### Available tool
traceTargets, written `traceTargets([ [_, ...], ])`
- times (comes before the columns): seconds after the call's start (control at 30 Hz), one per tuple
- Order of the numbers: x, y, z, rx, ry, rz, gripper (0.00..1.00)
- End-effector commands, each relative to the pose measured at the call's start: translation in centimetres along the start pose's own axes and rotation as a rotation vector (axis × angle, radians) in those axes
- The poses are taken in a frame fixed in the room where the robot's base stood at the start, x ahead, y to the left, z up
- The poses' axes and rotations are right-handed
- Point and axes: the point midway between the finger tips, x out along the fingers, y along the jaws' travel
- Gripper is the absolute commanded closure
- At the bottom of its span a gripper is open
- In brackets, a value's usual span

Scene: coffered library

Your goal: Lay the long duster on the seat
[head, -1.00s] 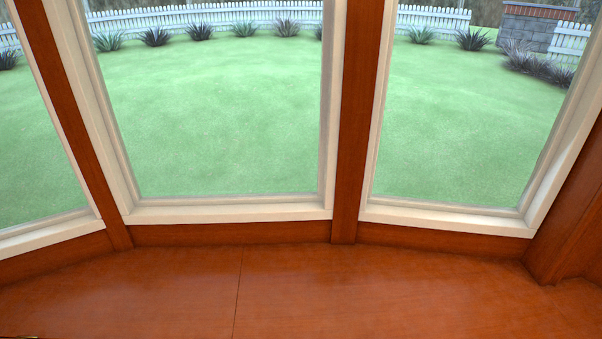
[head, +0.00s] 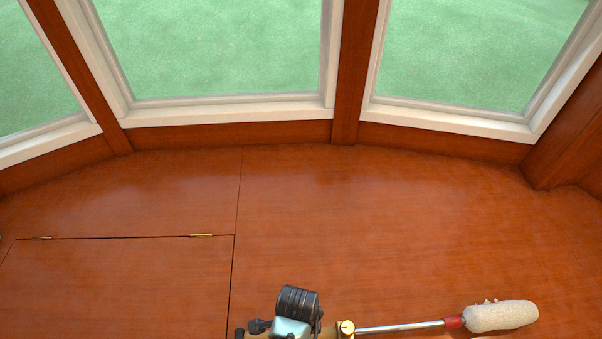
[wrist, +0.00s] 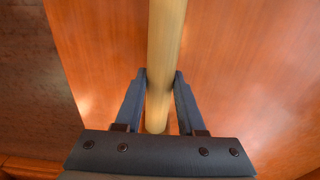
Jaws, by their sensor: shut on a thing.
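The long duster shows at the bottom right of the head view, with a pale fluffy head (head: 502,316), a red collar and a thin metal rod running left. In the wrist view its pale wooden handle (wrist: 166,45) runs up between the two blue-grey fingers of my gripper (wrist: 160,76). The gripper is shut on the handle. The seat (head: 400,215) is a reddish-brown wooden bay-window bench, below the duster. I cannot tell whether the duster touches it. Part of my arm's end shows at the bottom of the head view; the fingers are hidden there.
A lid (head: 120,285) with brass hinges is set flush in the left part of the seat. White-framed windows (head: 225,115) and wooden posts (head: 355,75) bound the seat at the back. A wood panel (head: 570,130) stands at the right. The seat's middle and back are bare.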

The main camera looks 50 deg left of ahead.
Motion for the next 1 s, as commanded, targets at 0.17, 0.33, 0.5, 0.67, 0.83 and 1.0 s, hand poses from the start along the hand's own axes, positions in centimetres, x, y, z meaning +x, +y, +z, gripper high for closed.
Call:
traceTargets([
  [0.17,0.11,-0.13,-0.08,0.0,0.002,-0.003,1.0],
  [0.33,0.08,-0.13,-0.08,0.0,0.002,-0.003,1.0],
  [0.5,0.12,-0.13,-0.08,0.0,0.002,-0.003,1.0],
  [0.67,0.27,-0.13,-0.08,0.001,0.002,-0.003,1.0],
  [0.83,0.47,-0.14,-0.08,0.001,0.002,-0.004,1.0],
  [1.0,0.67,-0.14,-0.08,0.001,0.002,-0.004,1.0],
])
